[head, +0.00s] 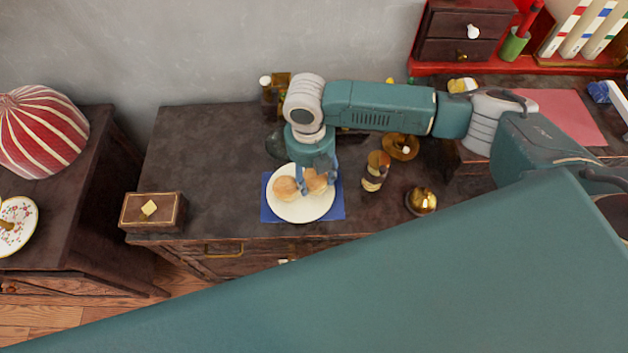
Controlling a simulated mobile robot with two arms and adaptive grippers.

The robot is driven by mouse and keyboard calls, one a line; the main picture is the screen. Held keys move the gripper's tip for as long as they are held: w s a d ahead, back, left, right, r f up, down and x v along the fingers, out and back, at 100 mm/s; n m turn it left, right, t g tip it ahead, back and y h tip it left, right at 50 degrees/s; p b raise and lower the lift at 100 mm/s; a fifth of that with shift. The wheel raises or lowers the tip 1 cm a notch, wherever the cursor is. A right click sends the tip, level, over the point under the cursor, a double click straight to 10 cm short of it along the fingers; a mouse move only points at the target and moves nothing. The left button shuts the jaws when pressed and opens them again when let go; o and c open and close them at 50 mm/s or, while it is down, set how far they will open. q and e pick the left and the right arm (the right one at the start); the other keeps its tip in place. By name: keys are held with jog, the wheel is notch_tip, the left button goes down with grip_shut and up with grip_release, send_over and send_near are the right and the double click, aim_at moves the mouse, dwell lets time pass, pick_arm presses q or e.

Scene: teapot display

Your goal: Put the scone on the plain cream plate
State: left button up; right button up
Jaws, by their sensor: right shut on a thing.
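The plain cream plate (301,213) lies on a blue mat on the dark cabinet top. One round golden scone (285,190) sits on the plate's left side. A second scone (316,183) is between the fingers of my right gripper (317,184), which points down over the plate and is shut on it. I cannot tell whether this scone touches the plate or is held just above it. The gripper hides part of it. My left gripper is not in view.
The blue mat (336,211) sticks out around the plate. A wooden box (153,212) stands left; a figurine (375,171), a brass bell-like thing (422,200) and a brown dish (400,147) stand right. A flowered plate (21,212) is far left. Bare top lies between box and mat.

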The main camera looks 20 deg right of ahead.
aim_at(314, 183)
jog(key=shift+f, duration=1.65)
jog(key=o, duration=1.2)
jog(key=shift+f, duration=0.15)
jog(key=r, duration=0.8)
jog(key=r+b, duration=0.1)
jog(key=r, duration=0.3)
jog(key=shift+a+r, duration=0.2)
jog(key=shift+a, duration=0.05)
